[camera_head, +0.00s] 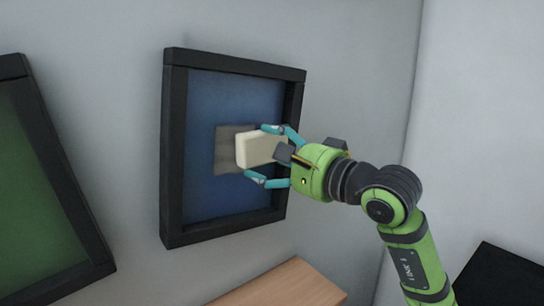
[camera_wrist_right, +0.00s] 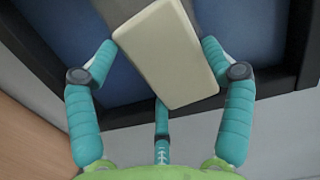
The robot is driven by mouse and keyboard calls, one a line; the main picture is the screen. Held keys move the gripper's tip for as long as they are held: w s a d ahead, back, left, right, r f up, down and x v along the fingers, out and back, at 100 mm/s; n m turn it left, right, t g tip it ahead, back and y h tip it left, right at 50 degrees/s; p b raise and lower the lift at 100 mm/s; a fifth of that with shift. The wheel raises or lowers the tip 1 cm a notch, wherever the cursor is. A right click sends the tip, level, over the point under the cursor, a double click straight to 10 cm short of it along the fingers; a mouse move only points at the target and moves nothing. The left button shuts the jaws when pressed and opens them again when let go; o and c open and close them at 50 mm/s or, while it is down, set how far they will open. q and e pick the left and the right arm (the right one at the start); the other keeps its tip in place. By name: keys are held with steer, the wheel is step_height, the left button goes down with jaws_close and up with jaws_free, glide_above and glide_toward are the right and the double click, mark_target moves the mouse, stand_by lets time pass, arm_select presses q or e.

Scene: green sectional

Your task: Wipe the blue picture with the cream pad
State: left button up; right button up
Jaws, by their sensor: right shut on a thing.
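The blue picture (camera_head: 228,195) hangs on the wall in a black frame, with a grey-brown patch (camera_head: 226,165) near its middle. The cream pad (camera_head: 254,150) is in front of that patch and hides part of it; I cannot tell whether it touches the picture. My right gripper (camera_head: 264,155) is shut on the cream pad, with its teal fingers around it. In the right wrist view the pad (camera_wrist_right: 166,50) lies between the fingers, with the blue surface (camera_wrist_right: 70,30) behind. My left gripper is not in view.
A green picture (camera_head: 40,200) in a black frame hangs to the left. A wooden surface (camera_head: 285,285) is below the blue picture. A dark object (camera_head: 500,275) is at the lower right. Bare wall lies between the two pictures.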

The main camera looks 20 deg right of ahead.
steer(key=shift+x, duration=0.85)
steer(key=shift+d, duration=0.1)
